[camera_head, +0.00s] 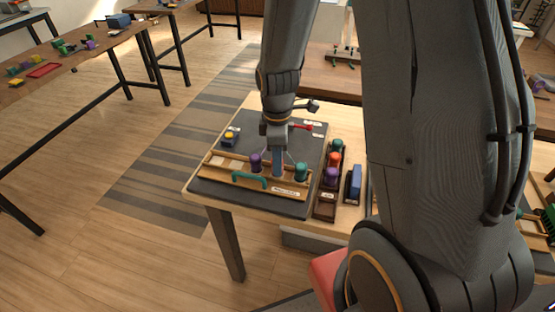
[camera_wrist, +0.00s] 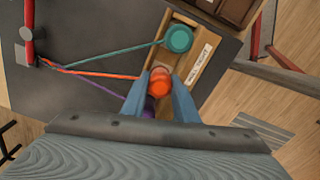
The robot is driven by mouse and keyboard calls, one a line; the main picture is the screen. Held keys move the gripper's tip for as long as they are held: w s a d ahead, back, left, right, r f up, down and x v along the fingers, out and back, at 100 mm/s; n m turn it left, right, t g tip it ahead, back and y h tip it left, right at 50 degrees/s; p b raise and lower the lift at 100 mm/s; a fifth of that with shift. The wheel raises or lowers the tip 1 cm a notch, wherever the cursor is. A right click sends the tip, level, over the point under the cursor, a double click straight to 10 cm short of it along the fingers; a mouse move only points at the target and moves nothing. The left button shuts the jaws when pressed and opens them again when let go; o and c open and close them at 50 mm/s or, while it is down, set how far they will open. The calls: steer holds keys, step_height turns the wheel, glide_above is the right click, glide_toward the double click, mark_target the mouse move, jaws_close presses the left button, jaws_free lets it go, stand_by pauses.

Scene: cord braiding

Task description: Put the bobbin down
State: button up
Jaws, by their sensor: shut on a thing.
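My gripper (camera_head: 278,163) points down over the wooden bobbin rail (camera_head: 236,178) at the front of the dark mat (camera_head: 218,196). In the wrist view its blue fingers (camera_wrist: 160,90) are shut on an orange bobbin (camera_wrist: 160,82), whose orange cord runs back to the red holder (camera_wrist: 29,42). The bobbin is over or in the rail; I cannot tell whether it touches. A teal bobbin (camera_head: 301,171) stands on the rail to the right, also in the wrist view (camera_wrist: 179,39). A purple bobbin (camera_head: 255,160) stands to the left; in the wrist view a finger partly hides it (camera_wrist: 149,106).
A dark rack (camera_head: 325,207) with green, orange and purple bobbins stands right of the mat, beside a blue block (camera_head: 355,182). A small yellow-topped blue item (camera_head: 230,138) sits at the mat's left. A teal handle (camera_head: 250,181) is on the rail's front.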

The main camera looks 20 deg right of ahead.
steer(key=shift+f, duration=0.3)
steer(key=o, duration=1.1)
steer(key=shift+c, duration=0.2)
step_height(320, 180, up, 12)
steer(key=r+b, duration=0.1)
steer(key=b, duration=0.1)
steer(key=s+f+m+t, duration=0.1)
steer(key=s+f+m, duration=0.3)
steer(key=s+m, duration=0.5)
steer(key=m, duration=0.4)
steer(key=shift+s+f+m, duration=0.2)
steer(key=shift+m, duration=0.2)
